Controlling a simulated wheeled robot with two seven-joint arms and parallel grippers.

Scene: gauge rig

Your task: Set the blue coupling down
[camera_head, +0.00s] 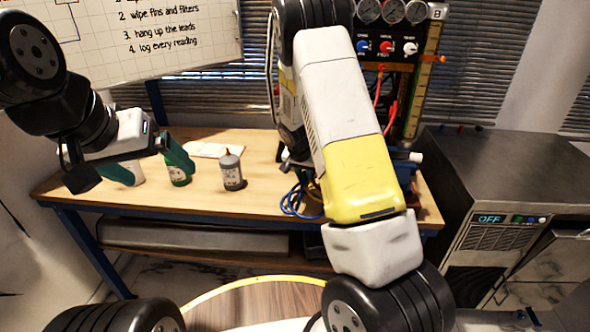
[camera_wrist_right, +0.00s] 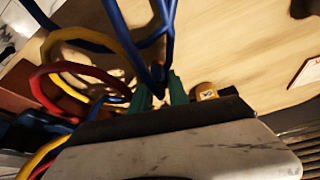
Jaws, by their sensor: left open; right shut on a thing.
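In the right wrist view my right gripper (camera_wrist_right: 161,90) has green fingertips shut on the blue coupling (camera_wrist_right: 157,74), a small dark blue piece at the end of a blue hose (camera_wrist_right: 122,28). Whether the coupling touches the wooden surface cannot be told. In the head view my right arm hides this gripper and the coupling. My left gripper (camera_head: 130,172) is open and empty, over the left part of the workbench (camera_head: 262,148).
Red (camera_wrist_right: 42,88) and yellow (camera_wrist_right: 50,46) hoses loop left of the right gripper. A gauge panel (camera_head: 392,48) rises behind my right arm. Bench room is clear around the grey bottle.

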